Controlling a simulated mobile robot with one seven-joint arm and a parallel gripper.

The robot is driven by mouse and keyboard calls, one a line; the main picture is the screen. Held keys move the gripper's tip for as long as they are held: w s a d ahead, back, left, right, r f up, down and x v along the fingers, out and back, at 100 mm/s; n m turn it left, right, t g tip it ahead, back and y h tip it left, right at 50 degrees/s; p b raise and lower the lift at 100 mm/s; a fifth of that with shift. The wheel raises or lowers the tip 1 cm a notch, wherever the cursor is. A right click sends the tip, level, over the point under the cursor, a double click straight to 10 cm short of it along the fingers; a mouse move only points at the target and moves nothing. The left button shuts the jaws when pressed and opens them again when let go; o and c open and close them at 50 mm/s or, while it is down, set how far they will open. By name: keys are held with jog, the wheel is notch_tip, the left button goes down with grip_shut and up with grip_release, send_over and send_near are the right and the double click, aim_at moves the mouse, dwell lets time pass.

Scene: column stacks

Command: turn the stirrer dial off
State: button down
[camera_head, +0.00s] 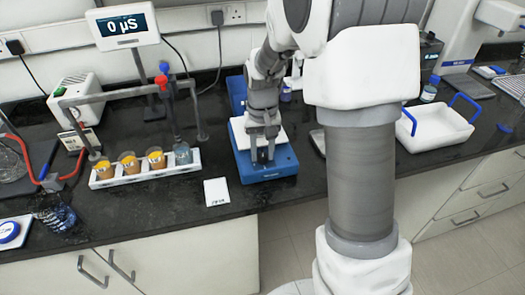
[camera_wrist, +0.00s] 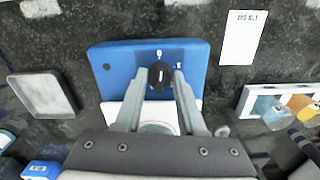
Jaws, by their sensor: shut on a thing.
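The stirrer (camera_head: 270,168) is a blue box with a white top plate on the dark bench, in the middle of the head view. In the wrist view the stirrer (camera_wrist: 110,68) shows its blue front panel with a black dial (camera_wrist: 160,75) in the middle. My gripper (camera_wrist: 160,82) points down at the panel, its two fingers on either side of the dial. The fingers are shut on the dial. In the head view my gripper (camera_head: 263,160) hides the dial. A round pale thing on the white plate (camera_wrist: 113,115) is partly hidden between my fingers.
A white rack (camera_head: 145,172) with several cups stands left of the stirrer, below a meter display (camera_head: 122,25). A white card (camera_head: 216,192) lies in front. A white tray with blue handles (camera_head: 433,130) stands at the right. A grey dish (camera_wrist: 42,95) lies beside the stirrer.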

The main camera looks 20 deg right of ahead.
aim_at(263, 153)
jog(key=shift+n, duration=0.7)
jog(key=c, duration=0.8)
grip_release()
jog(key=shift+o, duration=0.2)
jog(key=shift+r, duration=0.1)
notch_tip(263, 153, up, 17)
jog(key=p, duration=0.1)
jog(key=shift+r+p, duration=0.15)
jog(key=shift+p, duration=0.25)
